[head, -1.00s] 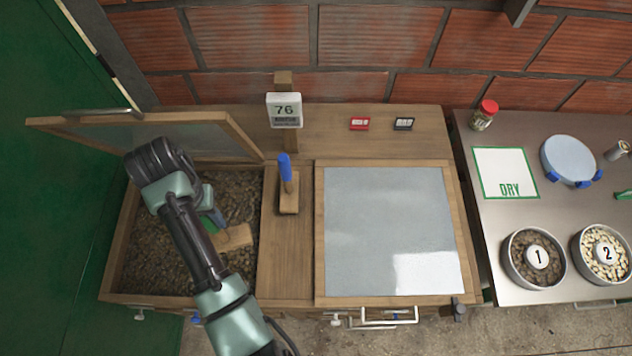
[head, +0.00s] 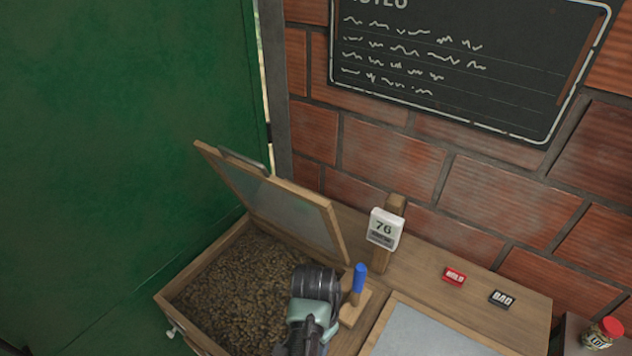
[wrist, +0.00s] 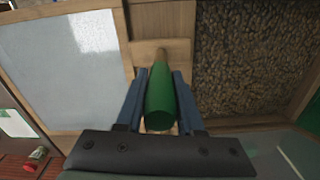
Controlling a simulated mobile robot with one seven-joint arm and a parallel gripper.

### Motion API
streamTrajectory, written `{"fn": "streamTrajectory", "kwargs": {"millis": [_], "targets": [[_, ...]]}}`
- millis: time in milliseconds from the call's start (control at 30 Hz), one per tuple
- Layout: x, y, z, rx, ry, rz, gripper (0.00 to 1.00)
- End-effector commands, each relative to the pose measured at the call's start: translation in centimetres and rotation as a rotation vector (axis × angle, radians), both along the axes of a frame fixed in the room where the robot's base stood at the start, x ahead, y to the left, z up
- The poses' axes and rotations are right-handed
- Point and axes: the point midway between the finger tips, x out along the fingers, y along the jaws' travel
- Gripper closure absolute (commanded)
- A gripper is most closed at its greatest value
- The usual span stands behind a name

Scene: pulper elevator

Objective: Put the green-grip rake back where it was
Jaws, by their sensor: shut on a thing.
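My gripper (wrist: 160,78) is shut on the green grip (wrist: 160,100) of the rake, seen in the wrist view. The wooden head (wrist: 162,52) shows beyond the grip, over or near the wooden strip between the two bins. I cannot tell whether it touches the wood.
The left bin of brown beans (head: 235,285) has its framed lid (head: 275,205) raised. The right bin's glass cover (head: 425,335) is shut. A post with a 76 display (head: 384,228), red (head: 455,276) and black (head: 501,298) tags and a red-lidded jar (head: 602,334) stand nearby.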

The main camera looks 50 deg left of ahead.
Motion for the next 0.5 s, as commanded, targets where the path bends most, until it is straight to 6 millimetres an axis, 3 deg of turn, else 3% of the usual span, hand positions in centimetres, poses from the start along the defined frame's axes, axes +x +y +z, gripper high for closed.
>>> {"fn": "streamTrajectory", "kwargs": {"millis": [200, 500], "targets": [[0.0, 0.0, -2.2, -0.001, 0.000, 0.002, 1.00], [0.0, 0.0, -2.4, 0.000, -0.001, 0.001, 1.00]]}}
